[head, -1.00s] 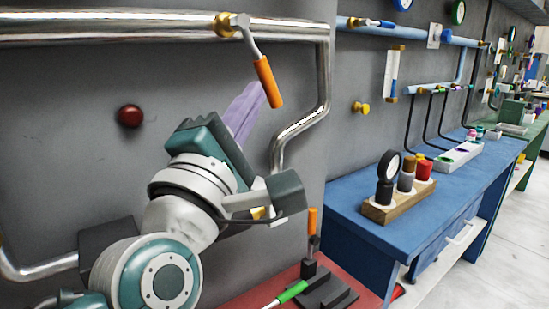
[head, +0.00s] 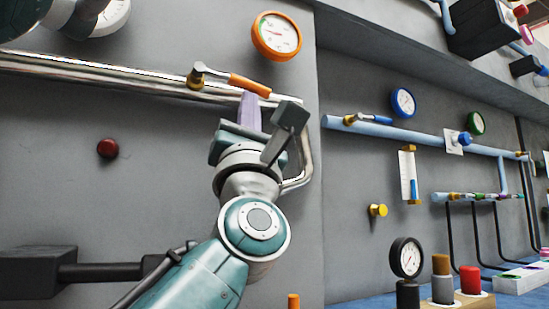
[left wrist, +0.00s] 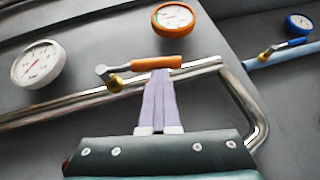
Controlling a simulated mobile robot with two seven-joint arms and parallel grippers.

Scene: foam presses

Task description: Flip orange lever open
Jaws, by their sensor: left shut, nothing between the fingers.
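The orange lever (head: 249,85) is on a brass valve on the metal pipe (head: 120,81). Its handle lies nearly along the pipe, tipping slightly down to the right in the head view. In the left wrist view the orange lever (left wrist: 156,62) lies across the tips of my left gripper (left wrist: 159,75). My left gripper (head: 250,98) is shut with nothing between its lilac fingers, and its tips are just under the handle. Whether they touch the handle I cannot tell. My right gripper is not in view.
An orange-rimmed gauge (head: 277,36) is above the lever. A red knob (head: 108,148) sticks out of the wall at left. A blue pipe (head: 400,134) with a blue lever (head: 376,118) runs along the wall at right. The wall below the pipe is mostly clear.

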